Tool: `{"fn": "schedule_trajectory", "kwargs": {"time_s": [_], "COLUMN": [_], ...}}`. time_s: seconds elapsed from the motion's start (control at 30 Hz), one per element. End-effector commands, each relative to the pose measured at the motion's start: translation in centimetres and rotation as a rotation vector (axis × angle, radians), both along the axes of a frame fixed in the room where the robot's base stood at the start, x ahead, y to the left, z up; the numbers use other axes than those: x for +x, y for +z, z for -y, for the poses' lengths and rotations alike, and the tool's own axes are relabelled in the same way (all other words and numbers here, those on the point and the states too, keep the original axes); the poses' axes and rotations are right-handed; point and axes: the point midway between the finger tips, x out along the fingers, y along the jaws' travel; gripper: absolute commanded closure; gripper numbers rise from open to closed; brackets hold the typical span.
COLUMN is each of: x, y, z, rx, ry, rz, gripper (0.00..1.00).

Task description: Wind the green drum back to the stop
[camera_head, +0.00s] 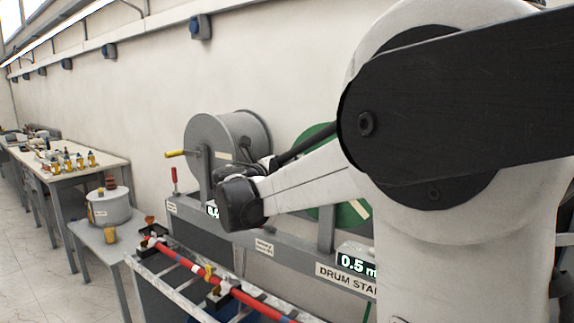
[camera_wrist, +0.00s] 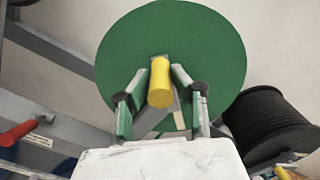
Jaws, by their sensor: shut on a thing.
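The green drum (camera_wrist: 215,50) fills the upper middle of the wrist view as a flat round disc. A yellow crank handle (camera_wrist: 160,82) stands out from its face towards the camera. My gripper (camera_wrist: 162,76) has a finger on each side of this handle and is shut on it. In the head view the green drum (camera_head: 353,214) is mostly hidden behind my arm, with only parts of its rim and face showing. A display reading "0.5 m" (camera_head: 357,262) is on the stand below it. The stop cannot be made out.
A grey drum (camera_head: 215,140) with its own yellow handle (camera_head: 175,153) stands left of my wrist. A red bar (camera_head: 230,290) on a rack runs in front of the drum stand (camera_head: 295,257). A black cable reel (camera_wrist: 268,118) is at the right in the wrist view.

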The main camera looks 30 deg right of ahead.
Motion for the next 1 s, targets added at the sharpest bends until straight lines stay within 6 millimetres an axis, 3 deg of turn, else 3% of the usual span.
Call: {"fn": "schedule_trajectory", "kwargs": {"time_s": [0.8, 0.83, 0.97, 1.0], "x": [0.68, 0.68, 0.67, 0.67], "y": [-1.05, -1.05, -1.03, -1.0], "z": [-0.26, -0.26, -0.26, -0.25], "rx": [0.003, 0.003, 0.002, 0.002], "ry": [0.001, 0.001, 0.0, 0.0], "rz": [0.001, 0.001, 0.001, 0.0], "gripper": [1.0, 0.77, 0.6, 0.6]}}
